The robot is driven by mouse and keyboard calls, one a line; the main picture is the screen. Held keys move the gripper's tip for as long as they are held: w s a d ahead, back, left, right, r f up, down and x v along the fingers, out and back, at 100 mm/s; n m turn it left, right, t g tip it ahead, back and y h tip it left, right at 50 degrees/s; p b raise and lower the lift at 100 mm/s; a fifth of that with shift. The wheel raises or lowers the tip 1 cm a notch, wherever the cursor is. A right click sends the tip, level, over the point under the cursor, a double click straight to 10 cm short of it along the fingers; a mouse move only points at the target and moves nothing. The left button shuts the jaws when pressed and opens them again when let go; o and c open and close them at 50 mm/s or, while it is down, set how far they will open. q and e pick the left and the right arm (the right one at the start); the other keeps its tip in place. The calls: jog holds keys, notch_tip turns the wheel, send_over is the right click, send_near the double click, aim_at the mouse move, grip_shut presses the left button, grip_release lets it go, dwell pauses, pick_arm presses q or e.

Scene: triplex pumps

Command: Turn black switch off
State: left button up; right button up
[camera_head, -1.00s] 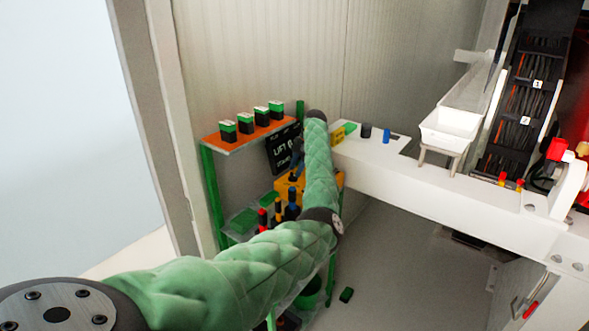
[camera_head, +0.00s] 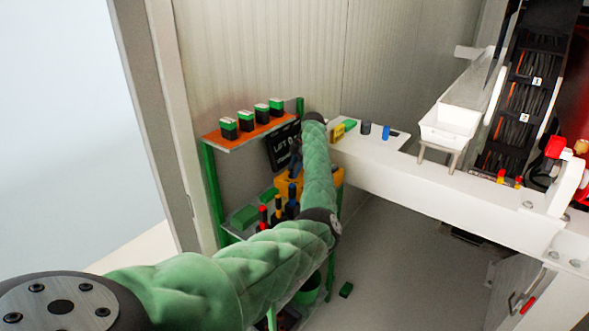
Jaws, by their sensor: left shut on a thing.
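A small dark upright knob, likely the black switch (camera_head: 366,128), stands on the white panel right of my left wrist. It looks black; its on or off position is too small to tell. A blue knob (camera_head: 386,132) stands beside it. My left arm reaches in from the lower left, and its wrist lies left of the panel. The left gripper (camera_head: 296,165) shows only as dark, partly hidden parts below the wrist, near a black lettered plate (camera_head: 282,148). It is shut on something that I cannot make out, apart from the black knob. My right gripper is not in view.
A green rack with an orange shelf (camera_head: 240,138) holding several green-and-black boxes stands behind my left arm. Yellow and green items sit on the panel left of the knobs. A white trough (camera_head: 450,124) stands on the beam to the right. Floor below the beam is mostly clear.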

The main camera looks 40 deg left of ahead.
pick_arm(q)
jog(key=shift+m, duration=0.3)
jog(key=shift+m+y, duration=0.3)
jog(key=shift+m, duration=0.3)
jog(key=m+t+p, duration=0.1)
jog(key=m, duration=0.1)
jog(key=shift+s+r+m+y, duration=0.1)
jog(key=shift+m+y, duration=0.2)
jog(key=m+t+p, duration=0.1)
jog(key=m, duration=0.2)
jog(key=shift+d+m+t+y, duration=0.1)
jog(key=shift+m+t+y, duration=0.2)
jog(key=shift+y, duration=0.1)
jog(key=shift+s+r+m+p, duration=0.1)
jog(key=shift+m+p, duration=0.2)
jog(key=shift+m, duration=0.4)
jog(key=shift+m+t, duration=0.5)
jog(key=shift+m, duration=0.1)
jog(key=shift+m+p, duration=0.35)
jog(key=shift+m, duration=0.35)
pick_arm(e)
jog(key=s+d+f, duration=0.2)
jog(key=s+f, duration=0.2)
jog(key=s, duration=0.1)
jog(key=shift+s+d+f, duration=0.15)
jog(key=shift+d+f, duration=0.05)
